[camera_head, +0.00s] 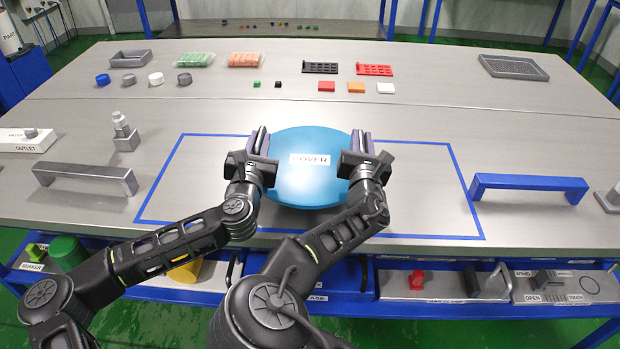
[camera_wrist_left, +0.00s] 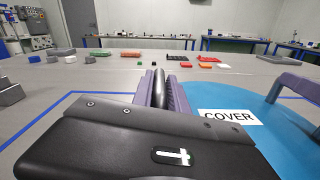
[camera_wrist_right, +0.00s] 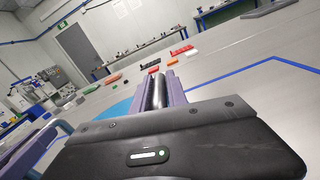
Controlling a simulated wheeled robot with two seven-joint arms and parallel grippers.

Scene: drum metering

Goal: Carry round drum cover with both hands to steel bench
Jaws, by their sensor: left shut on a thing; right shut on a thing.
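The round blue drum cover (camera_head: 310,180) with a white "COVER" label is over the blue-outlined rectangle on the steel bench (camera_head: 420,110). Whether it rests on the bench or hangs just above cannot be told. My left gripper (camera_head: 262,145) is shut on the cover's left side. My right gripper (camera_head: 362,148) is shut on its right side. The cover (camera_wrist_left: 265,125) also shows at the right in the left wrist view, and a sliver of it (camera_wrist_right: 122,107) shows in the right wrist view. The finger contacts are mostly hidden.
A grey handle (camera_head: 85,180) stands left of the outline and a blue handle (camera_head: 528,184) right of it. A metal post on a block (camera_head: 125,135) is at the left. Caps, bags, small trays and colored blocks line the back. The bench inside the outline is otherwise clear.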

